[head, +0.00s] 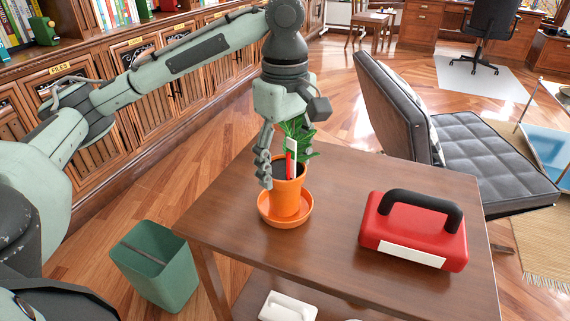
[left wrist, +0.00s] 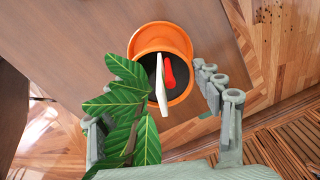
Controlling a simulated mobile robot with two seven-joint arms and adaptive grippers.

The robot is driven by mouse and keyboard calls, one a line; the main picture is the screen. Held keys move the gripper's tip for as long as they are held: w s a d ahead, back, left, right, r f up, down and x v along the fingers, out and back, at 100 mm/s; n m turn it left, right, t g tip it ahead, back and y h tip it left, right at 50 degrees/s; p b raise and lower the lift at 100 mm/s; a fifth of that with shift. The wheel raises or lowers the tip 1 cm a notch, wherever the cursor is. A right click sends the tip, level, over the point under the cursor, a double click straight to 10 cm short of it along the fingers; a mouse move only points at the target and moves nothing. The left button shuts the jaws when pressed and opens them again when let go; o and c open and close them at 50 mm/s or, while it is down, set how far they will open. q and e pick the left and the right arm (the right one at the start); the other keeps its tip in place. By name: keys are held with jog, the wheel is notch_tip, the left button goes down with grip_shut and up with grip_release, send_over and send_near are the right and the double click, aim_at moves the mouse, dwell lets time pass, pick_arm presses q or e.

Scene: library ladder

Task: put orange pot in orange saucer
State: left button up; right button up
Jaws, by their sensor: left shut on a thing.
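The orange pot (head: 287,198) is upright, with dark soil, a green leafy plant (head: 299,130), a white tag and a red item in it. Its base is inside the outline of the orange saucer (head: 266,216) on the brown table. I cannot tell whether the base touches the saucer. My left gripper (head: 284,168) is above the pot, shut on it, with one finger at its left side and the other partly hidden by leaves. In the left wrist view, the pot (left wrist: 181,97) overlaps the saucer (left wrist: 160,31) between the fingers (left wrist: 150,95). My right gripper is not in view.
A red case (head: 405,240) with a black handle stands on the table (head: 225,225), right of the saucer. A green bin (head: 158,265) is on the floor at the left. A black lounge chair (head: 440,150) stands behind the table, and bookcases line the left.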

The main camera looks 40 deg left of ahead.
aim_at(285, 170)
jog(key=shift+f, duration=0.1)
pick_arm(q)
jog(key=o, duration=1.7)
jog(key=shift+f, duration=0.1)
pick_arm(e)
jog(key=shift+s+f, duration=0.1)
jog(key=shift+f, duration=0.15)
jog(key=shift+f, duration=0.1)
pick_arm(q)
jog(key=shift+r, duration=0.75)
notch_tip(285, 170, up, 5)
jog(key=shift+r+p, duration=0.1)
jog(key=shift+p, duration=1.1)
jog(key=shift+r, duration=2.85)
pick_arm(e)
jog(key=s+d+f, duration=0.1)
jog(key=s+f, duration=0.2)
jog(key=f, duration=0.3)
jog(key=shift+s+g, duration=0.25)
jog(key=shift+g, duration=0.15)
